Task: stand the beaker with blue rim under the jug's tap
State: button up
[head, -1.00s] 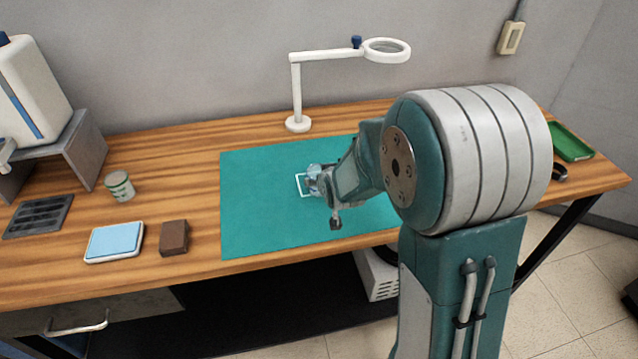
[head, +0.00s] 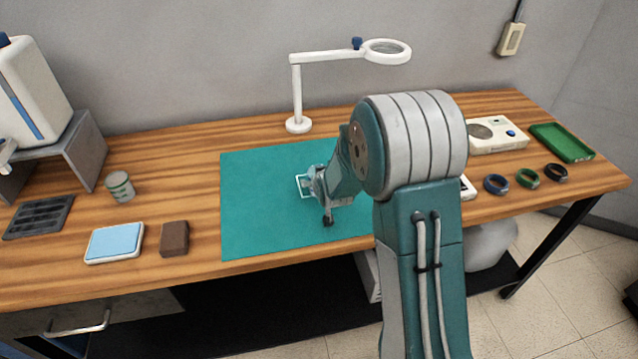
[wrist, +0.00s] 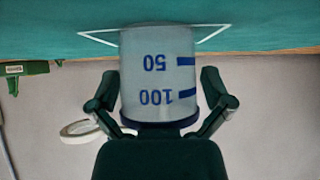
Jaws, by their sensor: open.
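The beaker with blue rim (wrist: 158,75) is clear, with blue 50 and 100 marks that appear inverted in the wrist view. It is between the spread fingers of my gripper (wrist: 159,100), with visible gaps beside its walls. In the head view, my gripper (head: 312,188) is low over the green mat at a white square outline (head: 299,184), largely hiding the beaker. The white jug (head: 32,85) with a blue stripe stands on a grey stand (head: 90,140) at the far left. Its tap (head: 6,150) is partly cut off by the picture edge.
A dark slotted tray (head: 38,217) lies before the stand. A striped cup (head: 119,186), blue pad (head: 114,243) and brown block (head: 174,238) lie left of the mat (head: 255,215). A magnifier lamp (head: 297,95) stands behind. Rings (head: 528,178) and a green tray (head: 562,142) are right.

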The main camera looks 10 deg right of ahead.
jog(key=c, duration=0.9)
